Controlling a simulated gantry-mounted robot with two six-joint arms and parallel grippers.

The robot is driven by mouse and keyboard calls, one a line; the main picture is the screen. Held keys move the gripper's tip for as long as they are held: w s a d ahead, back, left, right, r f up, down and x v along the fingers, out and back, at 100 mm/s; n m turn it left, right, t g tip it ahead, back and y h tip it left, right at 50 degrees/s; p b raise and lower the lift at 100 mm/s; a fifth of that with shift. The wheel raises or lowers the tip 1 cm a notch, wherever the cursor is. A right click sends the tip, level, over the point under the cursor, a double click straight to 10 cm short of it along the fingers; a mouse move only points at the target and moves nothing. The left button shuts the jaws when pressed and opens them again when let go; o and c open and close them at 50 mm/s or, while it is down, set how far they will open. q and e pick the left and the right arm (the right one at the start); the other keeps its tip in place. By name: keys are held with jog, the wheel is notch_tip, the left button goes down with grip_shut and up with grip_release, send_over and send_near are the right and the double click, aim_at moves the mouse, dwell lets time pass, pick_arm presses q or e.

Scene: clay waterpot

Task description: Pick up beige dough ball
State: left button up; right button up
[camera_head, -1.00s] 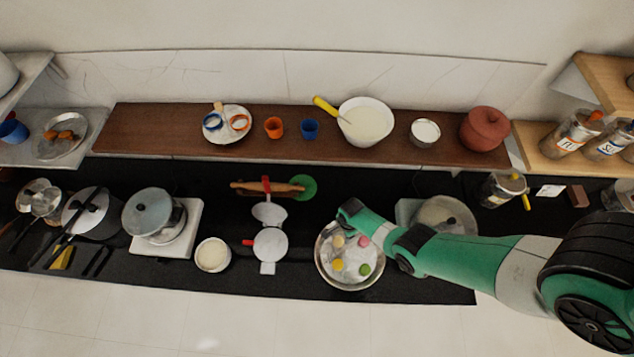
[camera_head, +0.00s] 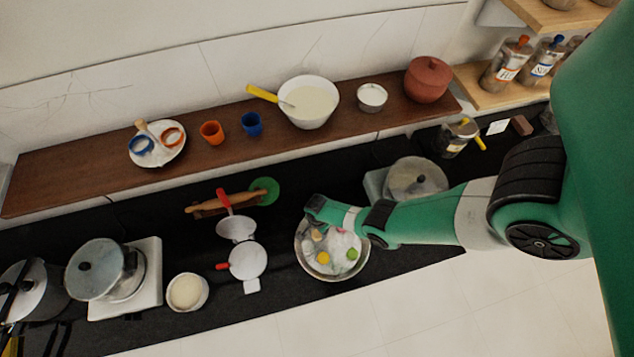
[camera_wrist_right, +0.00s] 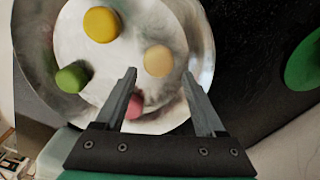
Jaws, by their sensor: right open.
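The beige dough ball (camera_wrist_right: 158,61) lies on the floured metal plate (camera_wrist_right: 190,22) in the right wrist view, ahead of my right gripper's fingertips and between their lines. It also shows small in the head view (camera_head: 317,234). A yellow ball (camera_wrist_right: 101,24), a green ball (camera_wrist_right: 71,78) and a pink ball (camera_wrist_right: 134,106) share the plate. My right gripper (camera_wrist_right: 160,75) is open and empty above the plate, its fingers on either side of the pink ball in the picture. In the head view my right arm covers part of the plate's right side. My left gripper is not in view.
A press with white discs (camera_head: 247,261) and a rolling pin (camera_head: 231,202) lie left of the plate. A lidded pot (camera_head: 416,180) stands behind my right arm. A white bowl (camera_head: 187,292) stands farther left. Black counter is bare between the press and the plate.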

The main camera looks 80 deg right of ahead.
aim_at(317, 235)
jog(key=f+b, duration=0.2)
jog(key=f, duration=0.1)
jog(key=f+b, duration=0.1)
jog(key=shift+a+f, duration=0.25)
jog(key=shift+f, duration=0.1)
jog(key=shift+r, duration=0.15)
jog(key=c, duration=1.1)
